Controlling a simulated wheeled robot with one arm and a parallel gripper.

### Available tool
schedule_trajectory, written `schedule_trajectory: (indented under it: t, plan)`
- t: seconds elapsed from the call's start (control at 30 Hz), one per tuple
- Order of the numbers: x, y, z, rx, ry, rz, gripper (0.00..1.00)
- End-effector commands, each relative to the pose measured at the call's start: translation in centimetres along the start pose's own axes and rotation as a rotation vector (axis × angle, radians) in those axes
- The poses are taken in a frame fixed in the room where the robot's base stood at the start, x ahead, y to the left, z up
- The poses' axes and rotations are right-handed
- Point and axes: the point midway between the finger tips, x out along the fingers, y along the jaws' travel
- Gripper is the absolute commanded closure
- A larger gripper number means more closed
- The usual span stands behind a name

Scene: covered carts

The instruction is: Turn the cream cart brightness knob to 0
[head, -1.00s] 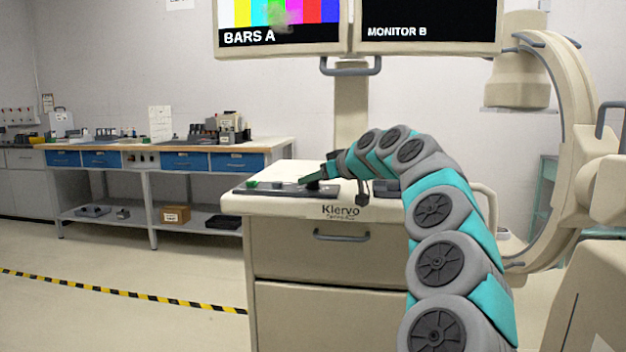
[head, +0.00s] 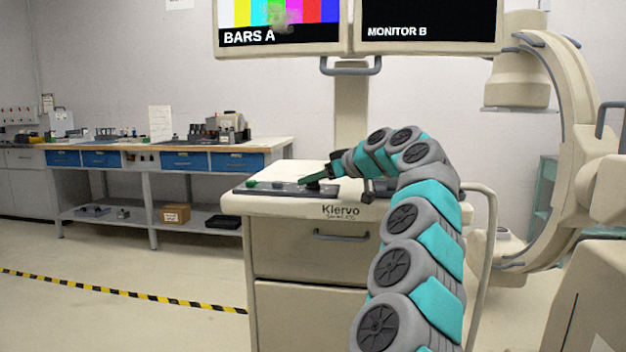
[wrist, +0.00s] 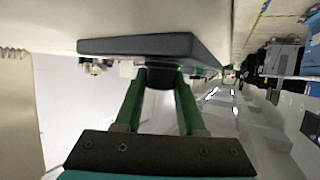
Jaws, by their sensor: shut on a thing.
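The cream cart (head: 305,248) stands in the middle of the head view. A dark control panel (head: 262,189) lies on its top, and it also fills the upper part of the wrist view (wrist: 140,45). My gripper (head: 316,180) reaches in from the right, with its green fingers low over the panel. In the wrist view my fingers (wrist: 160,76) close on a dark round knob (wrist: 157,70) at the panel. Fingers and panel hide most of the knob. Its pointer and any scale marks cannot be read.
A green button (head: 252,183) sits on the panel left of my gripper. Monitor A (head: 255,36) above shows colour bars; monitor B (head: 425,22) is black. A large C-shaped machine (head: 570,150) stands at right, a workbench (head: 175,146) at left. The floor at left is open.

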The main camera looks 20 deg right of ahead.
Motion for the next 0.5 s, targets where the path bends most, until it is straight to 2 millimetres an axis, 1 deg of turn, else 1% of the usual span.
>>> schedule_trajectory:
  t: [0.03, 0.3, 0.33, 0.5]
  plan:
    - [-0.04, -0.04, -0.23, -0.002, 0.005, 0.000, 1.00]
    - [-0.06, -0.05, -0.24, -0.001, 0.005, 0.000, 1.00]
    - [-0.06, -0.04, -0.24, -0.001, 0.005, 0.000, 0.60]
    - [-0.05, -0.02, -0.16, 0.000, 0.003, 0.000, 0.41]
